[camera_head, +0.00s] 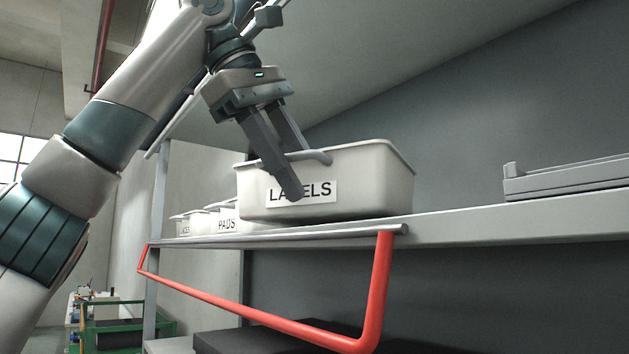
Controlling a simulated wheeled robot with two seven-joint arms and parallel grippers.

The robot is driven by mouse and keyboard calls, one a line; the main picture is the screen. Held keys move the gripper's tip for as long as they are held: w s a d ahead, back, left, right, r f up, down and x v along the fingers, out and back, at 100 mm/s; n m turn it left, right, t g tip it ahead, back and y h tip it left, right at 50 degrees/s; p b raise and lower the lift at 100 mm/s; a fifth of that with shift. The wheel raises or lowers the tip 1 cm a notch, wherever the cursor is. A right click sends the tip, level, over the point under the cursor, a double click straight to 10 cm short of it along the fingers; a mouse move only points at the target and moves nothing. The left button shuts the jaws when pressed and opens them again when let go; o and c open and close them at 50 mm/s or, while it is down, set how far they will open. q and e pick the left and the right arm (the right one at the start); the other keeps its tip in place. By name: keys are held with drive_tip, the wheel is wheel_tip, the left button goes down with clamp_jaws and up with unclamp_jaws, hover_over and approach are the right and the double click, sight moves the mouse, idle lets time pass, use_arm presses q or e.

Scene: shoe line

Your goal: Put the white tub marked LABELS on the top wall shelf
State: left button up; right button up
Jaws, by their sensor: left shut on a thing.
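The white tub marked LABELS (375,185) is in the middle of the head view, upright, at the level of the upper wall shelf (470,226). Its base is at or just above the shelf surface; I cannot tell whether it touches. My left gripper (296,170) reaches down from above and is shut on the tub's front wall. One finger lies outside over the LABELS tag and hides its middle letters; the other goes behind the rim. My right gripper is not in view.
A white tub marked PADS (226,218) and more small tubs stand on the shelf further left. A grey tray-like piece (570,178) lies at the right. A red bar (376,295) hangs below the shelf's front. A dark box (270,338) is lower down.

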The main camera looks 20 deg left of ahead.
sight(319, 181)
use_arm(q)
drive_tip(key=shift+w+d+f+p, duration=0.2)
drive_tip(key=shift+w+d, duration=0.35)
drive_tip(key=shift+w, duration=0.1)
drive_tip(key=shift+w+d+f+p, duration=0.15)
drive_tip(key=shift+w+d+p, duration=0.05)
drive_tip(key=shift+w+d, duration=0.35)
drive_tip(key=shift+w+f, duration=0.1)
drive_tip(key=shift+f, duration=0.15)
drive_tip(key=shift+s+a+f, duration=0.15)
drive_tip(key=shift+s+a, duration=0.1)
drive_tip(key=shift+s, duration=0.05)
drive_tip(key=o, duration=1.3)
drive_tip(key=shift+d, duration=0.1)
drive_tip(key=shift+w, duration=0.15)
